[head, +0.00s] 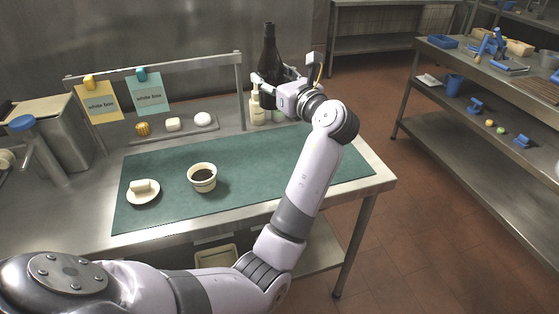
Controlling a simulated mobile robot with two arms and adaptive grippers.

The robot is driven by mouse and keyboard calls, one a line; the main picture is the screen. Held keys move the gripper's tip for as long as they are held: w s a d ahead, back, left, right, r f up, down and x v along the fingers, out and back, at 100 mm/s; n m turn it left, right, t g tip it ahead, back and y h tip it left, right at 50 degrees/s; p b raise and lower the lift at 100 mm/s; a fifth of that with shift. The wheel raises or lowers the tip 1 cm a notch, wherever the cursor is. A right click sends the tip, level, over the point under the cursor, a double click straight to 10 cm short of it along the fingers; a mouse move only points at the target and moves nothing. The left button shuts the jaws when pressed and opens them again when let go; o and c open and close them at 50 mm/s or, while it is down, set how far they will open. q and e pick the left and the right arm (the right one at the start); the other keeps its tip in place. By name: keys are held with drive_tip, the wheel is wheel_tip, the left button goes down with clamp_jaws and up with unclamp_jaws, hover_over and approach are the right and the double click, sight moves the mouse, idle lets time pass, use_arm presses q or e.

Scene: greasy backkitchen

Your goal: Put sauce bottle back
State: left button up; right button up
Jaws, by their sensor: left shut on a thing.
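A tall dark sauce bottle (269,55) stands upright at the back right of the steel counter. My left gripper (268,88) is shut on its lower body, and the arm reaches across the right of the green mat. The bottle's base is hidden by the gripper, so I cannot tell whether it touches the counter. My right gripper is not in view.
A cream pump bottle (256,105) stands just left of the gripper. On the green mat (240,155) are a cup of dark liquid (202,177) and a small plate (143,198) with a pale block. A rail (155,64) with two notes runs behind.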

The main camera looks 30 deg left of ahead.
use_arm(q)
wheel_tip(320, 180, down, 19)
drive_tip(key=shift+s+a+b, duration=0.1)
drive_tip(key=shift+b, duration=0.6)
drive_tip(key=shift+f, duration=0.15)
drive_tip(key=o, duration=1.5)
